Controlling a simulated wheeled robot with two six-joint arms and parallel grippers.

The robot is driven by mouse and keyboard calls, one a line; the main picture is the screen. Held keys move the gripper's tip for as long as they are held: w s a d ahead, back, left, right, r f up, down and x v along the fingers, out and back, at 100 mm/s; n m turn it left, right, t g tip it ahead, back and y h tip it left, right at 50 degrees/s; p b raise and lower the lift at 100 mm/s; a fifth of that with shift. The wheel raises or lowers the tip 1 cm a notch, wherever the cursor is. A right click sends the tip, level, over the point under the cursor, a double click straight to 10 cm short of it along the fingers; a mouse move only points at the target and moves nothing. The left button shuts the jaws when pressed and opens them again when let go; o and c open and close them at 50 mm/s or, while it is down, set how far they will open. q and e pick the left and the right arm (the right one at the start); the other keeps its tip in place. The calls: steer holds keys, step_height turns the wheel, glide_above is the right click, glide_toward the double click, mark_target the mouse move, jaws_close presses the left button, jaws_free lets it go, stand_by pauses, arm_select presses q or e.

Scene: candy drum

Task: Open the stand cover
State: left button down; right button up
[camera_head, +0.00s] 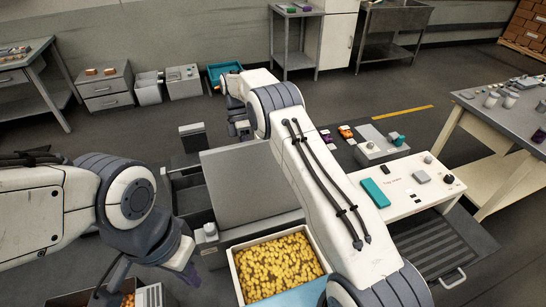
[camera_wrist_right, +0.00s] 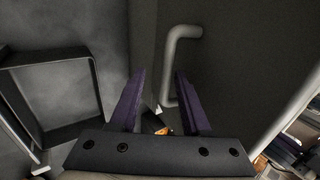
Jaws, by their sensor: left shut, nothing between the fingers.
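A large flat grey panel (camera_head: 235,190), which looks like the stand cover, stands in the middle of the head view, partly hidden by my right arm. I cannot tell how far it is tilted. In the right wrist view a grey bar handle (camera_wrist_right: 178,55) stands out from a dark grey surface (camera_wrist_right: 235,45). My right gripper (camera_wrist_right: 160,75) is open, its purple fingers apart, with the handle just beyond the fingertips and nothing held. My left gripper (camera_head: 188,270) is shut and empty, low at the left of the yellow-filled bin.
A bin of yellow candies (camera_head: 275,265) sits in front of the panel. A white control table (camera_head: 408,185) stands to the right, with a teal block (camera_head: 376,193) on it. A drawer cabinet (camera_head: 104,88) and a teal crate (camera_head: 222,70) are behind.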

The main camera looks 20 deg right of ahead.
steer(key=s+d+r+b, duration=0.2)
steer(key=s+d+r, duration=0.1)
steer(key=d+r, duration=0.1)
steer(key=s+d+r+b, duration=0.2)
steer(key=s+d+r, duration=0.2)
steer(key=shift+s+d+r+b, duration=0.1)
steer(key=shift+s+r+b, duration=0.1)
steer(key=shift+b, duration=0.2)
steer(key=shift+s+d+r, duration=0.2)
steer(key=shift+s+d, duration=0.05)
steer(key=shift+s, duration=0.05)
steer(key=shift+r, duration=0.1)
steer(key=s+a+r+t+p, duration=0.3)
steer(key=s+a+t+p, duration=0.25)
steer(key=a, duration=0.35)
step_height(320, 180, down, 10)
steer(key=s+p, duration=0.2)
steer(key=shift+s+d+f+g, duration=0.15)
steer(key=shift+s+d+g, duration=0.15)
steer(key=shift+g, duration=0.15)
